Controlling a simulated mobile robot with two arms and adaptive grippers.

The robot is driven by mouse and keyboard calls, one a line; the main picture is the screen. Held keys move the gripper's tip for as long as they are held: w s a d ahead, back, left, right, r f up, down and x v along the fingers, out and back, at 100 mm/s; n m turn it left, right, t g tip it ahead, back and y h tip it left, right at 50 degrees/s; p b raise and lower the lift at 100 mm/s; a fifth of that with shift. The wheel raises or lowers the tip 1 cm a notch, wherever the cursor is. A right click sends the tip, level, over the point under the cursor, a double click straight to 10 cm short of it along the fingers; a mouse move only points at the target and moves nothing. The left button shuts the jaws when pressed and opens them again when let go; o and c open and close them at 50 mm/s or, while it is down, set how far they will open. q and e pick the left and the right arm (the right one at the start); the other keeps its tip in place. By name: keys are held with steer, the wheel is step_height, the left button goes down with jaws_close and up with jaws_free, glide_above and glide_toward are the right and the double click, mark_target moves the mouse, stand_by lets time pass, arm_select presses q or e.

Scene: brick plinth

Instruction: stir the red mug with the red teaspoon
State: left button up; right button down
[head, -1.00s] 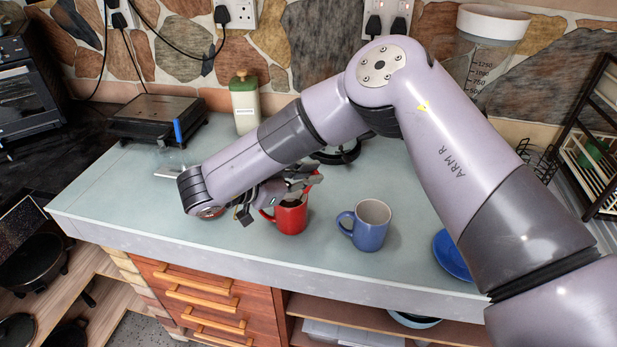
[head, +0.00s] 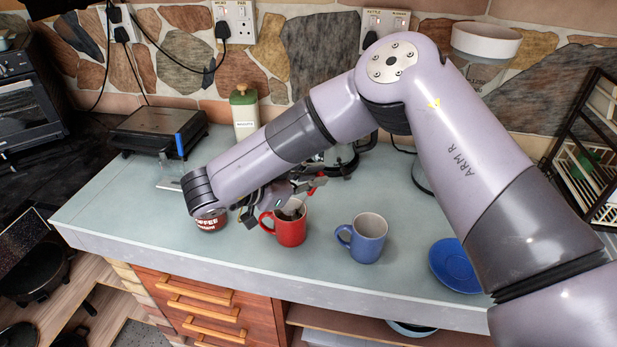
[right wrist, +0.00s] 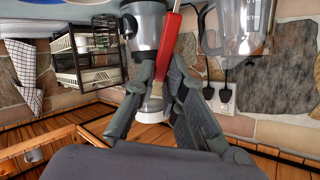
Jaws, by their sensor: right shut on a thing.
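The red mug (head: 289,229) stands upright on the counter, its handle to the left. My right gripper (head: 306,185) is just above and behind its rim. It is shut on the red teaspoon (head: 313,187), of which only a small red part shows in the head view. In the right wrist view the spoon's red handle (right wrist: 168,47) runs up from between the fingers (right wrist: 159,88). Something dark and grey shows inside the mug's mouth; I cannot tell whether it is the spoon's lower end. My left gripper is not in view.
A blue mug (head: 368,239) stands just right of the red mug, and a blue saucer (head: 455,266) lies farther right. A green-topped bottle (head: 244,112) stands behind.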

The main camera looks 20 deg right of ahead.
steer(key=shift+s+d+r+p, duration=0.3)
steer(key=shift+r+p, duration=0.3)
steer(key=shift+r, duration=0.3)
steer(key=shift+s+d+r+p, duration=0.15)
steer(key=shift+d+r+p, duration=0.2)
steer(key=shift+r+p, duration=0.45)
steer(key=shift+s+d+r+p, duration=0.3)
steer(key=shift+r+p, duration=0.1)
steer(key=shift+r, duration=0.65)
steer(key=shift+w, duration=0.1)
steer(key=shift+r+p, duration=1.7)
steer(key=shift+r, duration=0.8)
